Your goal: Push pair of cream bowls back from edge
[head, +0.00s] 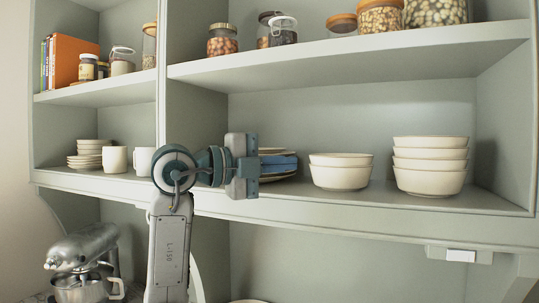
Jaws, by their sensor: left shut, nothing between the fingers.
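A pair of cream bowls (340,178), one stacked in the other, stands upright on the middle shelf, close to its front edge. My left gripper (295,165) is to the left of the pair, its blue fingers shut and empty, pointing right toward the bowls. A small gap seems to lie between the fingertips and the bowls, though depth is hard to judge. The gripper partly hides a stack of plates (283,151) behind it. My right gripper is not in view.
A taller stack of cream bowls (430,182) stands right of the pair, with a narrow gap between. White mugs (116,160) and small dishes (84,162) are at left. The shelf above (350,61) holds jars. Bare shelf lies behind the pair.

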